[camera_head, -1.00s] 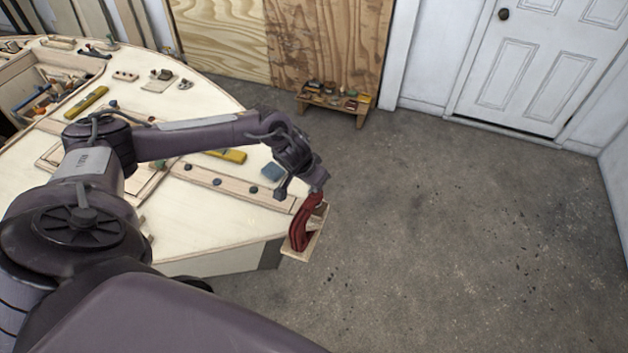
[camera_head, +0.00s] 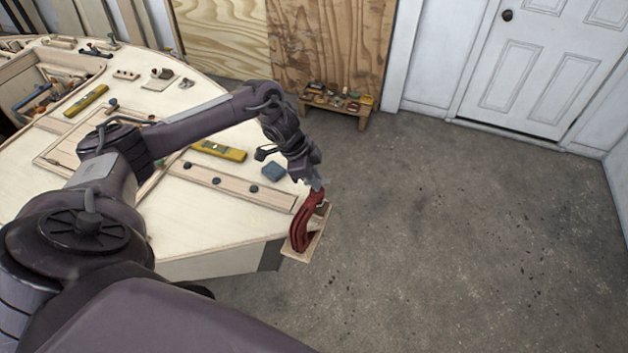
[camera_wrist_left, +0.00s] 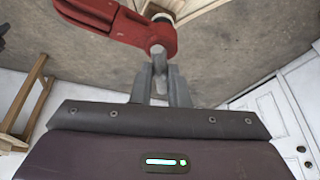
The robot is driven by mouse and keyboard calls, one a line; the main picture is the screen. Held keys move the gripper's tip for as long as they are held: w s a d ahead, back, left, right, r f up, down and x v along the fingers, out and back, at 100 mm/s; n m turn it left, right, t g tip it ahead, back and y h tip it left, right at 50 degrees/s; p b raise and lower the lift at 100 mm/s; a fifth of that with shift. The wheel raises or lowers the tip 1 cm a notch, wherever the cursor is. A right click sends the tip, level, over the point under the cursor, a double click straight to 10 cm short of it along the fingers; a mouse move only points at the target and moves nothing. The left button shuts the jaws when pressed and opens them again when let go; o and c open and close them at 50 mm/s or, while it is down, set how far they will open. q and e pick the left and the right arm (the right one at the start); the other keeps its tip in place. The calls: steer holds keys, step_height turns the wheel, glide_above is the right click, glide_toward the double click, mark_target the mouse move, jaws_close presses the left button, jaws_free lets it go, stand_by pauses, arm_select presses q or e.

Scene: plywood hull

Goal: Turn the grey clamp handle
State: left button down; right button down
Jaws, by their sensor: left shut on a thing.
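A red C-clamp (camera_head: 303,228) stands at the near right corner of the plywood hull (camera_head: 200,225), on a small wooden piece (camera_head: 300,252). My left gripper (camera_head: 316,186) is at the top of the clamp. In the left wrist view the gripper (camera_wrist_left: 160,84) is shut on the grey clamp handle (camera_wrist_left: 159,60), which lies between its fingers just below the red clamp body (camera_wrist_left: 130,25). Most of the handle is hidden by the fingers. My right gripper does not show in these views.
On the hull top lie a blue block (camera_head: 274,171), a yellow level (camera_head: 219,151) and a wooden strip with dark knobs (camera_head: 220,182). A low wooden bench (camera_head: 335,103) stands by the wall. The concrete floor (camera_head: 450,230) right of the hull is clear.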

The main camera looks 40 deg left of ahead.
arm_select(q)
steer(key=m, duration=0.1)
steer(key=m+g+b, duration=0.1)
steer(key=m, duration=0.1)
steer(key=shift+w+m+b, duration=0.25)
steer(key=shift+m+b, duration=0.15)
steer(key=shift+r+m+g+h, duration=0.15)
steer(key=shift+m+g+h, duration=0.25)
steer(key=shift+m, duration=0.5)
steer(key=shift+w+r+m+g+p, duration=0.15)
steer(key=shift+m+g+p, duration=0.35)
steer(key=shift+m, duration=0.6)
steer(key=shift+a+m+g+p, duration=0.1)
steer(key=shift+m+g+p, duration=0.2)
steer(key=shift+m+p, duration=0.5)
steer(key=shift+w+m+y, duration=0.1)
steer(key=shift+m+y, duration=0.2)
steer(key=c, duration=1.3)
jaws_free()
steer(key=shift+s+f, duration=0.2)
steer(key=shift+p+v, duration=0.45)
steer(key=shift+v, duration=3.5)
